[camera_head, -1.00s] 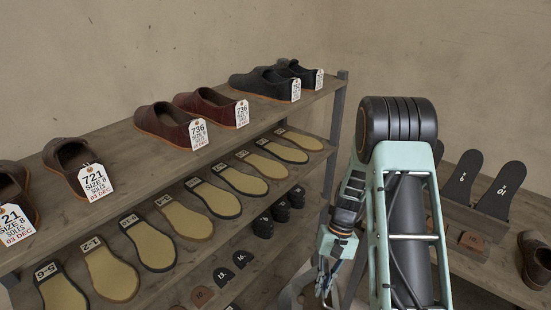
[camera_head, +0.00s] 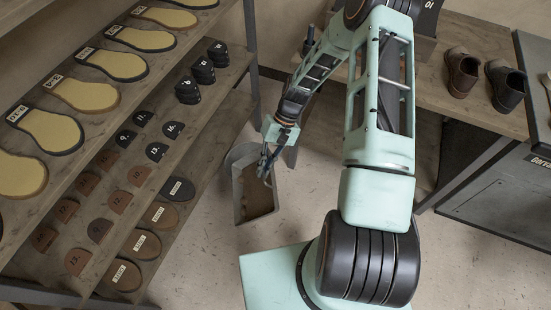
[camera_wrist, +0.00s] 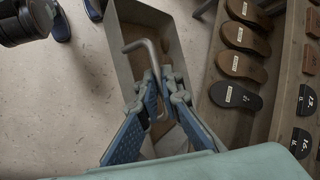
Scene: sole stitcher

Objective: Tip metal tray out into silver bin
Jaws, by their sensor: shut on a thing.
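A grey metal tray (camera_head: 240,208), deep and box-shaped, is low beside the shelf in the head view. Brown material shows inside it. In the wrist view, the tray (camera_wrist: 124,52) has a bent bar handle (camera_wrist: 136,45) rising over its opening. My gripper (camera_wrist: 155,85) is shut on this handle, with both blue fingers close around the bar. In the head view, my gripper (camera_head: 265,168) reaches down to the tray's upper part. I cannot tell whether the tray rests on the floor or hangs.
A wooden shelf (camera_head: 215,113) with soles and heel pieces stands close at the left. A bench (camera_head: 440,85) with a brown shoe (camera_head: 461,72) and a dark shoe (camera_head: 505,85) is at the back right. Bare floor (camera_head: 300,205) lies right of the tray.

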